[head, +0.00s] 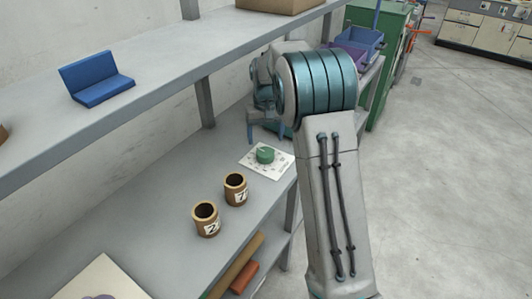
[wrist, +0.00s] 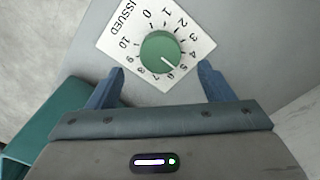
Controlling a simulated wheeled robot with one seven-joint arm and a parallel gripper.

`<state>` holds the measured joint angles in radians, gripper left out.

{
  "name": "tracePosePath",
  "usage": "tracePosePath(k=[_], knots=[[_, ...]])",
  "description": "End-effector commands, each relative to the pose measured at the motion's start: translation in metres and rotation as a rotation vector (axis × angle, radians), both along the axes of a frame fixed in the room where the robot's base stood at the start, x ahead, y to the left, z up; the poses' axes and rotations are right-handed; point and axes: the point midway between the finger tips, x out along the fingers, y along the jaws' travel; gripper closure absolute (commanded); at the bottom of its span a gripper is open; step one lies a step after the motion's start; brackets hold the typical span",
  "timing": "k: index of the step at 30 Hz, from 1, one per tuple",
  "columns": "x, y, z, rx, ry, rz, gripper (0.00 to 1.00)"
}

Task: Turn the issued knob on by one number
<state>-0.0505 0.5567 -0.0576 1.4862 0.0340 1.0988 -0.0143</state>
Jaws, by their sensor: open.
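The issued knob (head: 264,155) is a round green dial on a white square plate (head: 250,163) on the middle shelf. In the wrist view the knob (wrist: 160,50) has a white mark that points toward the 5. My gripper (wrist: 162,70) is open, with one blue finger on each side below the knob in the picture. The fingers are apart from the knob and nothing is between them. In the head view my arm partly hides the gripper, just behind the plate.
Two brown cups (head: 206,219) with number labels stand on the same shelf, nearer the front. An upper shelf (head: 150,98) with a blue stand (head: 97,79) runs along the wall. A green cabinet (head: 388,85) stands behind; floor at right is clear.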

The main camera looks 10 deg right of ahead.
Motion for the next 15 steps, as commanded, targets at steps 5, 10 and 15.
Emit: tracePosePath(k=[5,10,15], knots=[[-0.001,0.000,-0.024,0.000,0.004,0.000,0.25],[-0.001,0.000,-0.051,0.001,0.003,-0.001,0.25],[-0.001,0.000,-0.068,0.001,0.003,-0.001,0.25]])
